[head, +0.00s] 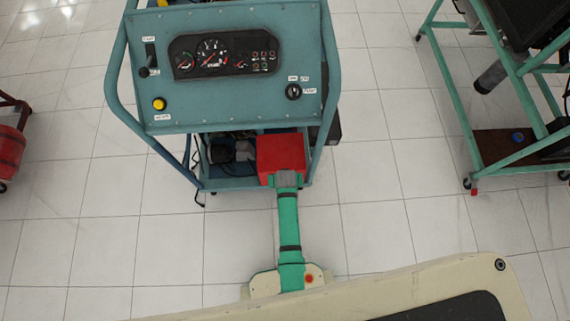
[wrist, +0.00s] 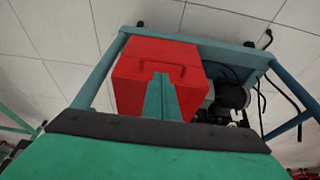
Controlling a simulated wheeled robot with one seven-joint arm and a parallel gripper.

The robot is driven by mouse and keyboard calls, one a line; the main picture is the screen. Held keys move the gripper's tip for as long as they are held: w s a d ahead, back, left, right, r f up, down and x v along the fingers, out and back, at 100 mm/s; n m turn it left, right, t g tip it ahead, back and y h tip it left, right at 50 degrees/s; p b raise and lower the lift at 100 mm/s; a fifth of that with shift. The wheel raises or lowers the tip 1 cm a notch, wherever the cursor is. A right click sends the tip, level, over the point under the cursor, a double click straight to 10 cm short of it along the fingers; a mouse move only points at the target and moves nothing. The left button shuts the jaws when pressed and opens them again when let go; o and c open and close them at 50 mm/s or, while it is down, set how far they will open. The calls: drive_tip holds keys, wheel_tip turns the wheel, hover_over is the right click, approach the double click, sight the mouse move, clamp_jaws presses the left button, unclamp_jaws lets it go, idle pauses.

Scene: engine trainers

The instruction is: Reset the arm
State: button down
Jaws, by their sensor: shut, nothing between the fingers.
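My arm (head: 288,222) reaches from my base toward the teal engine trainer, its end just in front of the red box (head: 282,152) low on the trainer's frame. In the wrist view my gripper (wrist: 160,78) shows as two green fingers pressed together, shut and empty. They overlap the front of the red box (wrist: 130,90), below its thin handle (wrist: 162,70). I cannot tell whether the fingertips touch the box. The fingers are hard to make out in the head view.
The trainer's panel (head: 222,95) carries gauges, a yellow button (head: 159,104) and a key switch (head: 293,91). A green-framed stand (head: 490,90) is at right and a red object (head: 10,150) at the left edge.

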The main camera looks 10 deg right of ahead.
drive_tip(key=s+a+r+n+t, duration=0.15)
drive_tip(key=s+r+t, duration=0.35)
drive_tip(key=s+r, duration=0.85)
drive_tip(key=s+a+r+t, duration=0.1)
drive_tip(key=s+r, duration=0.3)
drive_tip(key=r, duration=0.4)
drive_tip(key=s+a+r+t, duration=0.2)
drive_tip(key=s+r+t, duration=0.1)
drive_tip(key=r, duration=0.6)
drive_tip(key=s+a+r+t, duration=0.2)
drive_tip(key=s+r, duration=0.2)
drive_tip(key=r, duration=0.5)
drive_tip(key=shift+s+a+t, duration=0.2)
drive_tip(key=shift+s+t, duration=0.1)
drive_tip(key=shift+s, duration=0.05)
drive_tip(key=shift+r, duration=0.1)
